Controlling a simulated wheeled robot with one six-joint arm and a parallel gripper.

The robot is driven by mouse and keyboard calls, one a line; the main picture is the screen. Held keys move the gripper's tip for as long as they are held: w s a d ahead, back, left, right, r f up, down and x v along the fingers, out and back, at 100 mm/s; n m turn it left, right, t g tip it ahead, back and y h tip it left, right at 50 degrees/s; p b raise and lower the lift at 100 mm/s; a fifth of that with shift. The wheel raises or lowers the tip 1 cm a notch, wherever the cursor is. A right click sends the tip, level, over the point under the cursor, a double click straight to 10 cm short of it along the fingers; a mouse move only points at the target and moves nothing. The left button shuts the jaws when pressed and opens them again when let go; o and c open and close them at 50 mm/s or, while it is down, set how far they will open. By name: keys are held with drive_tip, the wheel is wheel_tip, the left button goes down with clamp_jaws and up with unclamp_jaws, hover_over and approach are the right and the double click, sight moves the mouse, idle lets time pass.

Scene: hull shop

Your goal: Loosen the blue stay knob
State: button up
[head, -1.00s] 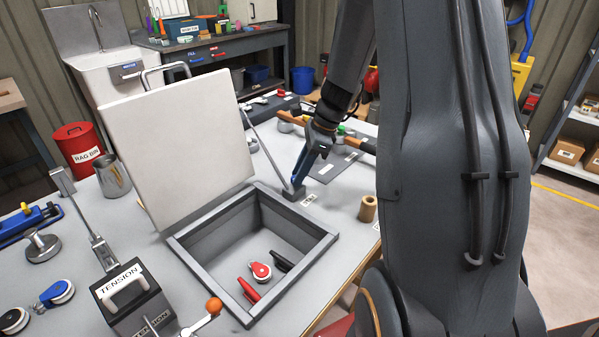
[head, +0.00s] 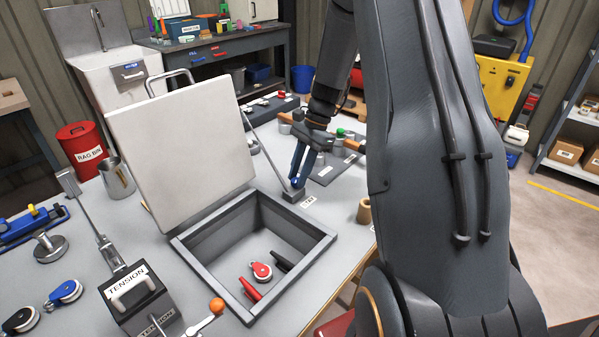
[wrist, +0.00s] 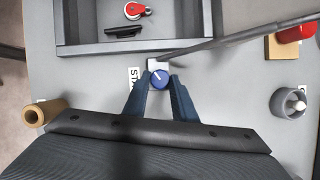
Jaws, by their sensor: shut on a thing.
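The blue stay knob (wrist: 160,79) is round with a white mark on its face. It sits on a small block (head: 293,195) beside the hatch frame's right corner, at the foot of the thin stay rod (head: 265,150). My gripper (wrist: 160,82) points down at the knob, with one blue finger on each side, shut on it. In the head view my gripper (head: 297,176) reaches down to the block, and the knob is hidden there. A label (wrist: 134,78) beside the knob is partly covered by a finger.
The white hatch lid (head: 180,145) stands raised over the open hatch frame (head: 325,241). A tan spool (head: 364,211) stands to the right. The tension box (head: 135,300) is at front left.

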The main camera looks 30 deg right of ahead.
drive_tip(key=n, duration=0.1)
drive_tip(key=n+g, duration=0.1)
drive_tip(key=n, duration=0.2)
drive_tip(key=shift+w+a+n+g+h, duration=0.15)
drive_tip(key=shift+w+n+g+h, duration=0.15)
drive_tip(key=shift+g+h, duration=0.1)
drive_tip(key=n+g+h, duration=0.1)
drive_tip(key=n, duration=0.2)
drive_tip(key=shift+a+n+p, duration=0.1)
drive_tip(key=shift+n+p, duration=0.3)
drive_tip(key=n, duration=0.2)
drive_tip(key=n+h, duration=0.1)
drive_tip(key=n, duration=0.1)
drive_tip(key=shift+w+a+g+h, duration=0.1)
drive_tip(key=shift+a+g+h, duration=0.1)
drive_tip(key=shift+g+h, duration=0.15)
drive_tip(key=shift+a+n+h+p, duration=0.15)
drive_tip(key=shift+n+h+p, duration=0.5)
drive_tip(key=shift+n, duration=1.75)
drive_tip(key=o, duration=1)
drive_tip(key=shift+o, duration=0.2)
drive_tip(key=b+v, duration=0.2)
drive_tip(key=v, duration=0.6)
drive_tip(key=shift+b, duration=0.3)
